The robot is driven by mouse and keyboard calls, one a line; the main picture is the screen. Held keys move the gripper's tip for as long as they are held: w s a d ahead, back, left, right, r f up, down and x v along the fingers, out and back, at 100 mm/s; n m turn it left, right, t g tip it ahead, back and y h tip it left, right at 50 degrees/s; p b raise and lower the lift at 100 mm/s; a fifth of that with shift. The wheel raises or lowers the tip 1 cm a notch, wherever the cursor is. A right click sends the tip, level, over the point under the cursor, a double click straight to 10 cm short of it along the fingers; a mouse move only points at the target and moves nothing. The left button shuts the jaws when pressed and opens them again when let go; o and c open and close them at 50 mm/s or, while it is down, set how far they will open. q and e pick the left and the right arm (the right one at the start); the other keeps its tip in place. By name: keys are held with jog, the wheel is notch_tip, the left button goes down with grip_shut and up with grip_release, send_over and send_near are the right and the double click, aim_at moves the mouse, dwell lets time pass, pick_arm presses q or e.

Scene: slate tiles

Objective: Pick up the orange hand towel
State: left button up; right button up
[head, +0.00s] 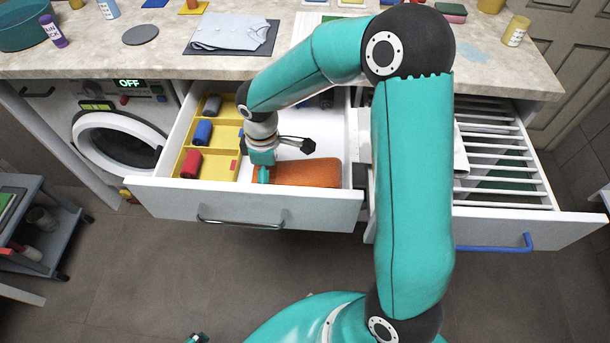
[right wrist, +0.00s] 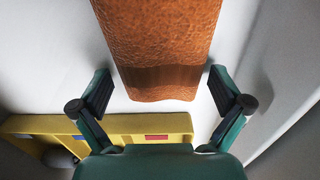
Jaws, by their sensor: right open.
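The orange hand towel (head: 298,173) lies folded in the open left drawer (head: 243,207), near its front wall. In the right wrist view the towel (right wrist: 158,50) runs up from between the fingers, its near end a little short of the palm. My right gripper (head: 286,161) is open over the towel. Its fingers (right wrist: 158,88) stand on either side of the towel, with a small gap on each side. A small teal and dark piece at the bottom edge of the head view seems to be my left gripper (head: 197,338), mostly cut off.
A yellow divider tray (head: 219,168) with grey, blue and red rolls fills the drawer's left side. A second open drawer (head: 505,190) with white slats is on the right. The counter above holds a folded shirt (head: 230,31). A washing machine (head: 118,140) stands left.

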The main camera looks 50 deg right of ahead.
jog(key=shift+f, duration=0.1)
jog(key=shift+c, duration=0.3)
jog(key=c, duration=1)
jog(key=shift+o, duration=0.2)
